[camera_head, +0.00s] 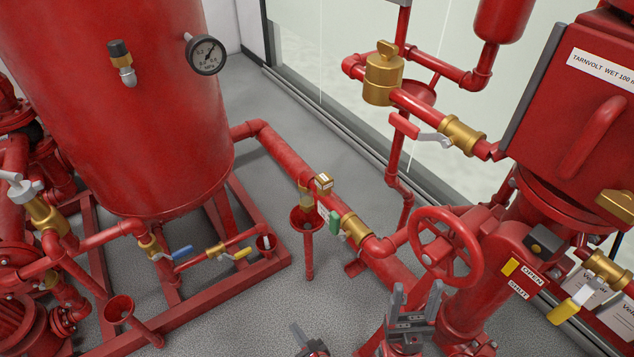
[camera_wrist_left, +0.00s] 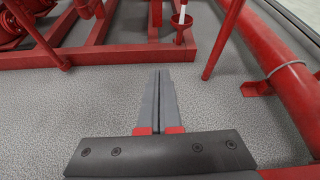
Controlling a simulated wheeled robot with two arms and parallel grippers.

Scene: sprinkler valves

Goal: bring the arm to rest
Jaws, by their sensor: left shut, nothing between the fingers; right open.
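My left gripper (camera_head: 302,337) shows at the bottom edge of the head view, low over the grey floor. In the left wrist view its two grey fingers (camera_wrist_left: 158,80) lie side by side, shut with nothing between them. They point toward the red frame rail and touch nothing that I can see. My right gripper (camera_head: 417,297) is at the bottom centre-right of the head view, its two dark fingers apart and pointing up, empty. It appears in front of the red pipework below the handwheel (camera_head: 445,246). Most of both arms is out of view.
A large red tank (camera_head: 130,120) stands on a red frame (camera_head: 245,285) at left. A red pipe with a green-handled brass valve (camera_head: 355,229) runs past the centre. A red panel box (camera_head: 590,110) and a yellow-handled valve (camera_head: 570,308) are at right. Floor (camera_head: 250,325) is clear near the left gripper.

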